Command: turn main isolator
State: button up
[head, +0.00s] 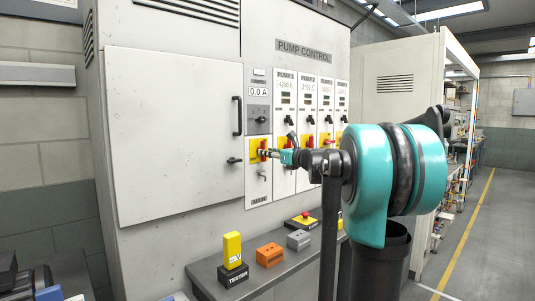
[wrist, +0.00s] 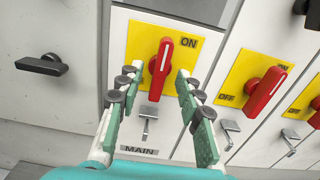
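The main isolator (wrist: 162,68) is a red rotary handle on a yellow plate, above a label reading MAIN. In the wrist view its handle stands nearly upright, its upper end beside the word ON. My gripper (wrist: 152,85) is open, with one finger on each side of the handle's lower part. No contact between fingers and handle can be made out. In the head view my gripper (head: 272,155) reaches the yellow plate (head: 254,151) on the cabinet front and partly hides the handle.
A similar red handle (wrist: 265,90) on a yellow plate is close to the right, with another beyond it. A black door handle (wrist: 42,64) sticks out at left. Below the panel, a grey bench (head: 205,273) holds a yellow tester (head: 232,250) and an orange block (head: 269,254).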

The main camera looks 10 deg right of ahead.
jog(key=shift+s+d, duration=0.2)
jog(key=shift+s, duration=0.15)
jog(key=v, duration=0.6)
dwell(0.6)
